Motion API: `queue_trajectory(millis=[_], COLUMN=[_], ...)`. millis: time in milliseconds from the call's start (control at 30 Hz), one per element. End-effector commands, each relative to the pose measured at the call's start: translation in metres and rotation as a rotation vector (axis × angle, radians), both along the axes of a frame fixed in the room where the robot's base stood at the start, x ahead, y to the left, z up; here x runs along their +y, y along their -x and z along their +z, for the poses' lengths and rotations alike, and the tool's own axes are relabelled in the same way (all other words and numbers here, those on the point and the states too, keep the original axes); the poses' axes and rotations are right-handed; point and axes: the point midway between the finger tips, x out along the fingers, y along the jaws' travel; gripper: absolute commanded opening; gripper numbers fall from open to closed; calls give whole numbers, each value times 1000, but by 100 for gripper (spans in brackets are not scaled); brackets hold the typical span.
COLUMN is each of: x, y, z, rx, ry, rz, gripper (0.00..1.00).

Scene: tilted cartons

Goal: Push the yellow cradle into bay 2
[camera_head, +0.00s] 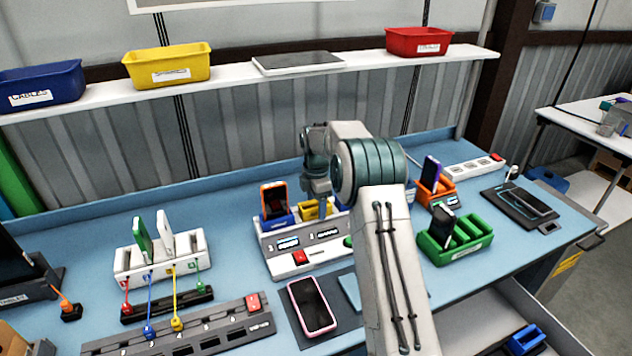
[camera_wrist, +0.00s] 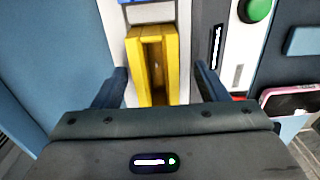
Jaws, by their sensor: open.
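The white dock station (camera_head: 285,268) stands mid-table with small displays, a red button and a green button on its front. The yellow cradle (camera_head: 309,211) is at its top, to the right of a blue cradle (camera_head: 280,219) that holds an orange-cased phone (camera_head: 273,199). In the wrist view the yellow cradle (camera_wrist: 146,66) looks empty, its slot visible, and lies between my fingers. My gripper (camera_wrist: 160,82) is open, with a gap on each side of the cradle. My arm hides part of the station in the head view. How deep the cradle sits is unclear.
A pink-edged phone (camera_head: 312,304) lies on a dark mat in front of the station. A white rack (camera_head: 135,262) with two phones stands left. A green rack (camera_head: 465,237) and an orange cradle (camera_head: 436,187) stand right. A shelf with bins (camera_head: 168,65) runs behind.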

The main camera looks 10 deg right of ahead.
Motion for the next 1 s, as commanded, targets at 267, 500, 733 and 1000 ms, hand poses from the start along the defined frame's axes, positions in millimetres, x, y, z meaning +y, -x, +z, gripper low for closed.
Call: queue_trajectory(millis=[267,500,733,1000], x=[1,1,2,2], y=[-4,-5,-5,-5], z=[68,113,127,128], rx=[-20,-23,-22,-23], ry=[-1,-2,-2,-3], rz=[0,0,0,1], gripper=[67,67,67,67])
